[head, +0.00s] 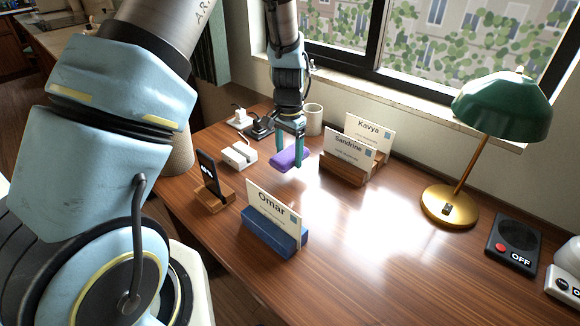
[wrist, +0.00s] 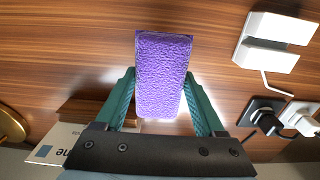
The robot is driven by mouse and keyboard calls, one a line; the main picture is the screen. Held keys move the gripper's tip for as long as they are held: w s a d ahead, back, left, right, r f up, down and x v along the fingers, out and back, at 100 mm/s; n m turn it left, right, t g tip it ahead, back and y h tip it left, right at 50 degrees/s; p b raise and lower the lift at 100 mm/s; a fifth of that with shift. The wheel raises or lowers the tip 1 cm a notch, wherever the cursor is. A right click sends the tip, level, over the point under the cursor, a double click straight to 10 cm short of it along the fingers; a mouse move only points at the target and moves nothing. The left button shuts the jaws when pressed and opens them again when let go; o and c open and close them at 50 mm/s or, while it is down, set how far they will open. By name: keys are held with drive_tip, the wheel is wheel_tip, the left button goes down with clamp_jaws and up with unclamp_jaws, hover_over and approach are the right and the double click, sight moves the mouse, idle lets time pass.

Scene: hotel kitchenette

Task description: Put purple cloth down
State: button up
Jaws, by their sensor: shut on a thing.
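The purple cloth (head: 290,158) is a small, folded, textured block in the head view. It also shows in the wrist view (wrist: 162,72), sticking out beyond the fingertips. My gripper (head: 290,150) is shut on it, with one teal finger on each side; the fingers also show in the wrist view (wrist: 163,100). The cloth is over the back part of the wooden desk (head: 345,220). I cannot tell for sure whether its underside touches the desk.
A white charger box (head: 238,155), plugs (head: 262,128) and a phone stand (head: 212,195) are left of the cloth. A mug (head: 314,119) stands behind. Name card holders (head: 345,170) (head: 272,232) stand right and in front. Open desk lies before the lamp (head: 450,205).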

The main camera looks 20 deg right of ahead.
sight(290, 177)
drive_tip(key=shift+f+p, duration=0.5)
drive_tip(key=shift+f, duration=2.05)
drive_tip(key=shift+f, duration=0.2)
drive_tip(key=o, duration=1.3)
drive_tip(key=shift+a, duration=0.1)
drive_tip(key=shift+o, duration=0.6)
drive_tip(key=shift+s, duration=0.1)
drive_tip(key=shift+f, duration=0.1)
drive_tip(key=shift+s, duration=0.2)
drive_tip(key=r+b, duration=0.1)
drive_tip(key=r, duration=0.3)
drive_tip(key=r+b, duration=0.1)
drive_tip(key=r, duration=0.7)
drive_tip(key=shift+w+b, duration=0.25)
drive_tip(key=shift+b, duration=0.15)
drive_tip(key=shift+r, duration=0.35)
